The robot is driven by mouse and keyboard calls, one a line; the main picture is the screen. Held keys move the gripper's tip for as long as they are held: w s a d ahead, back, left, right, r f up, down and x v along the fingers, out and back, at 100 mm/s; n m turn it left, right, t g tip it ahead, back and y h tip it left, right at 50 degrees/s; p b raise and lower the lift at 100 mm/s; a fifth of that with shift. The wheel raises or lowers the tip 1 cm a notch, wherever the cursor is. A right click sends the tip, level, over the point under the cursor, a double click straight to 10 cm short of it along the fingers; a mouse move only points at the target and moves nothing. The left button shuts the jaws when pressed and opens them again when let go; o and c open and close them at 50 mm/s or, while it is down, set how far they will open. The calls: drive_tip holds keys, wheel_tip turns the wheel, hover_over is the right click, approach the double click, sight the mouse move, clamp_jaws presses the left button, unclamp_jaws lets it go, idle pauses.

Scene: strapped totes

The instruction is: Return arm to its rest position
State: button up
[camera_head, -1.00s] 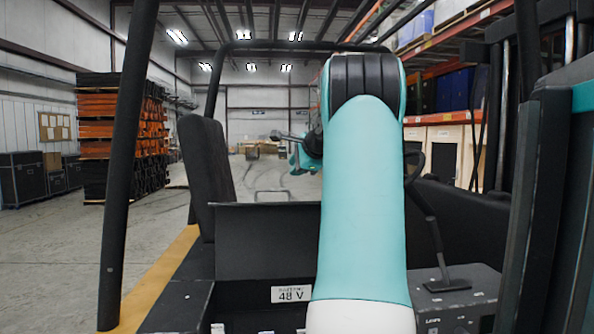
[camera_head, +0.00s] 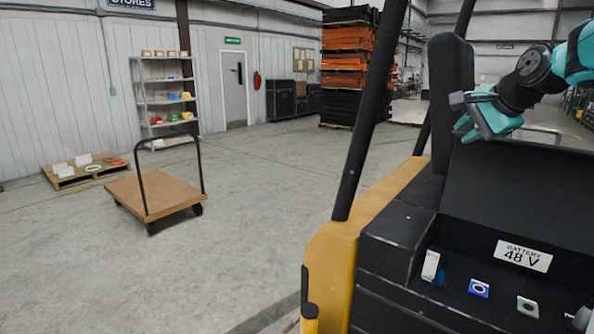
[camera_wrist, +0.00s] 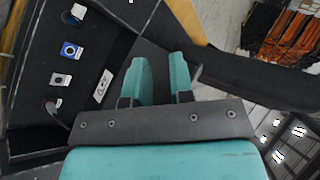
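My gripper (camera_head: 466,128) is at the right of the head view, teal and dark grey, held above the black body of the yellow and black vehicle. In the wrist view my gripper (camera_wrist: 160,68) shows two teal fingers with a gap between them. Nothing is held in the gap. The arm comes in from the right edge of the head view, and most of it is out of frame there.
A black post (camera_head: 372,110) stands left of my gripper, and a black seat back (camera_head: 452,85) is close behind it. A battery panel with a 48 V label (camera_head: 523,256) lies below. A flatbed cart (camera_head: 150,198) stands on open floor at left.

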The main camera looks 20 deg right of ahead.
drive_tip(key=s+a+f+n+g+y+b, duration=0.1)
drive_tip(key=a+f+n, duration=0.3)
drive_tip(key=a, duration=0.5)
drive_tip(key=s+a+f+n+g+y+b, duration=0.1)
drive_tip(key=a+f+n+y+b, duration=0.2)
drive_tip(key=a, duration=0.5)
drive_tip(key=s+a+f+n+g, duration=0.2)
drive_tip(key=a+f+n, duration=0.25)
drive_tip(key=a, duration=0.45)
drive_tip(key=s+a+f+n+g+b, duration=0.1)
drive_tip(key=s+a+f+n+g, duration=0.1)
drive_tip(key=s+a+f+n, duration=0.3)
drive_tip(key=s+a+f+n+g+b, duration=0.2)
drive_tip(key=s+a+f+n, duration=0.3)
drive_tip(key=s, duration=0.8)
drive_tip(key=a+n+g, duration=0.1)
drive_tip(key=a+n, duration=0.2)
drive_tip(key=a, duration=0.1)
drive_tip(key=shift+s+n+y, duration=0.2)
drive_tip(key=shift+n+y, duration=0.15)
drive_tip(key=shift+y, duration=0.05)
